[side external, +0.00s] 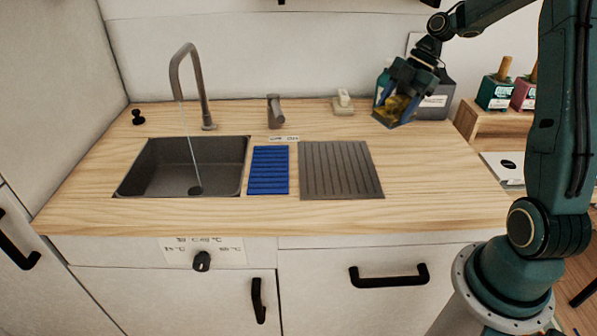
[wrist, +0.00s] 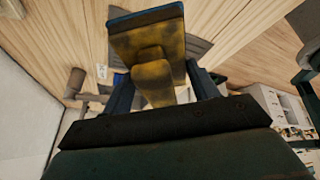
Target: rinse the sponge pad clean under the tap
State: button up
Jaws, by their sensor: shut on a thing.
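My gripper (side external: 398,92) is at the back right of the wooden counter, well right of the sink. It is shut on the sponge pad (side external: 397,108), which has a yellow-brown stained face and blue edges. In the wrist view the stained face of the sponge pad (wrist: 147,42) shows beyond the fingers, with a stained grip part between them. The tap (side external: 198,85) stands behind the sink (side external: 160,165), and a thin stream of water (side external: 190,140) falls into the basin. A tap lever (side external: 274,112) stands right of the tap, with a small label in front.
A blue ribbed mat (side external: 269,170) and a grey ribbed board (side external: 340,170) lie right of the sink. A small dish with a pale block (side external: 343,103) sits at the back. A grey holder (side external: 433,95) stands behind my gripper. Counter right of the board is clear.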

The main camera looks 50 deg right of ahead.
jog(key=w+a+t, duration=0.2)
jog(key=w+a, duration=1.2)
jog(key=w+a+n+t+y, duration=0.1)
jog(key=w+a, duration=0.3)
jog(key=a, duration=0.5)
jog(key=w+a, duration=0.4)
jog(key=a, duration=0.4)
jog(key=shift+t, duration=0.4)
notch_tip(320, 180, down, 5)
jog(key=shift+s+f, duration=0.1)
jog(key=w+a+f, duration=0.1)
jog(key=w, duration=0.5)
jog(key=w+a+f, duration=0.1)
jog(key=w+a, duration=0.1)
jog(key=w, duration=0.5)
jog(key=shift+w+f, duration=0.3)
jog(key=shift+f, duration=0.05)
jog(key=shift+w+d, duration=0.15)
jog(key=shift+d, duration=0.4)
